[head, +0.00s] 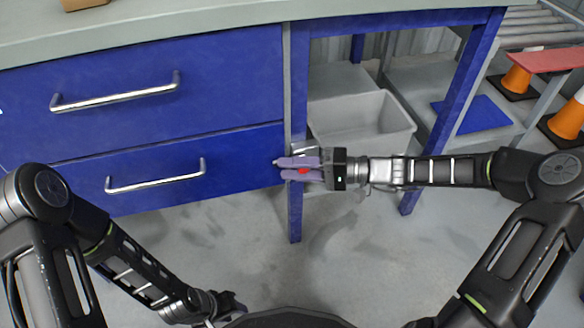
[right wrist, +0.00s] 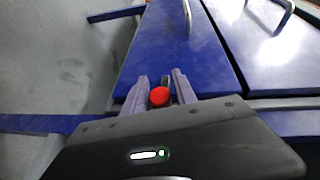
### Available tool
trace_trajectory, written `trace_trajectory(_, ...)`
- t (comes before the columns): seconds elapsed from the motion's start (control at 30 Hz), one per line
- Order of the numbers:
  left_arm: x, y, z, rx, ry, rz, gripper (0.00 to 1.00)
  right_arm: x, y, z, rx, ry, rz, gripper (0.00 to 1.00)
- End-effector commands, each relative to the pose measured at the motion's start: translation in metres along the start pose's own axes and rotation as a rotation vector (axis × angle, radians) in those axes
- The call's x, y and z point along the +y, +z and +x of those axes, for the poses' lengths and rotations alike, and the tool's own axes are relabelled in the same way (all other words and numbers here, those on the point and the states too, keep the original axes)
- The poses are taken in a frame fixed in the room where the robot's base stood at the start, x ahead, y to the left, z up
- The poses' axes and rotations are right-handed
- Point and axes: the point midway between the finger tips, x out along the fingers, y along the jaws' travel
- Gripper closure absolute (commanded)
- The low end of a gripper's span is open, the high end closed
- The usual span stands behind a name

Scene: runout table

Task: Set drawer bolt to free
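The drawer bolt shows as a red knob (head: 303,171) at the right end of the lower blue drawer (head: 245,163), by the table's post. My right gripper (head: 299,169) reaches in from the right, its two purple fingers on either side of the knob, closed to about its width. In the right wrist view the red knob (right wrist: 159,96) sits between the fingers. Most of the bolt's body is hidden by the fingers, so its setting cannot be read. My left gripper (head: 226,303) is low at the bottom edge, away from the drawers; its fingers are not clear.
The upper drawer (head: 225,85) and lower drawer look shut, each with a metal bar handle. A grey bin (head: 365,125) stands under the table, behind my right gripper. Orange cones (head: 516,80) and a roller conveyor (head: 530,25) are at the right.

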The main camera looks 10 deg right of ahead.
Motion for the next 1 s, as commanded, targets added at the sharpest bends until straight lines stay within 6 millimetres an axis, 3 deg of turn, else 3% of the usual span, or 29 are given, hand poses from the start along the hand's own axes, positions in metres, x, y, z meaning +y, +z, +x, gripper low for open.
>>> trace_trajectory(0.4,0.0,0.0002,0.0,0.0,0.0,0.0,0.64,0.0005,-0.0001,-0.0004,0.001,0.001,0.0,1.0)
trace_trajectory(1.0,0.0,0.0003,0.0001,0.0,0.0,0.0,0.64,0.0014,-0.0002,-0.0006,0.001,0.004,0.0,1.0)
